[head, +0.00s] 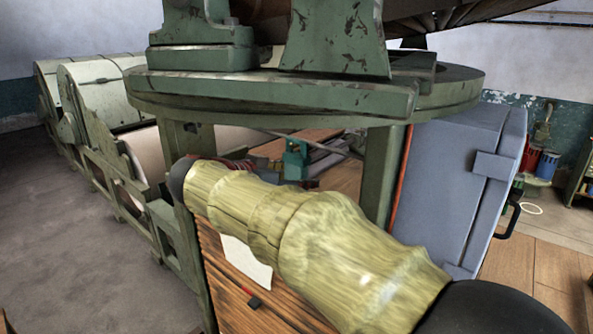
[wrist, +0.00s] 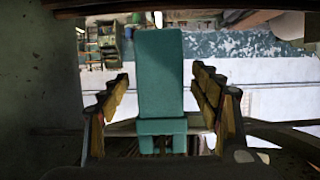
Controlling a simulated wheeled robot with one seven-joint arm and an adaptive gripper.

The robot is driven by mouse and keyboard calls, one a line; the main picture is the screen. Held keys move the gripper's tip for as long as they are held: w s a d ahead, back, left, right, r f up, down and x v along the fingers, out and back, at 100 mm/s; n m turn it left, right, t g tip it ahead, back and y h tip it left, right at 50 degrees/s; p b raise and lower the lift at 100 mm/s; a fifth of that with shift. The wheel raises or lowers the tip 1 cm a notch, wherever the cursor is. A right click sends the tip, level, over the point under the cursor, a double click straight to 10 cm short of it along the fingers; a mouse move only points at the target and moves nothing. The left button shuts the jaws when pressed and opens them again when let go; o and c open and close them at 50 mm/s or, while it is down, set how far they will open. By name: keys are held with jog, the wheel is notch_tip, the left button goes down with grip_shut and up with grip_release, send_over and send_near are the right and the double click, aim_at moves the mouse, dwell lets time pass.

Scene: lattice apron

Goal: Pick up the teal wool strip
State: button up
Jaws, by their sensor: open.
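A teal block-like piece (wrist: 161,75), which I take for the teal wool strip, stands in the middle of the wrist view. It has a long upper part and a shorter, thicker lower part. My gripper (wrist: 161,80) is open, with a yellow-padded finger on each side of it. A gap shows between the piece and each finger, so they look apart; its depth between them is hard to tell. In the head view a small teal thing (head: 296,160) shows beyond my sleeved arm, under the green frame. My gripper is not clearly visible there.
A heavy green round frame (head: 300,95) overhangs the wooden surface (head: 342,178). A blue-grey cabinet (head: 450,180) stands close on the right. Green machines with rollers (head: 100,130) line the left. Open floor (head: 60,240) shows at the lower left.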

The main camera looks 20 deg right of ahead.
jog(key=shift+w+d+f, duration=0.15)
jog(key=shift+c, duration=1)
jog(key=c, duration=0.9)
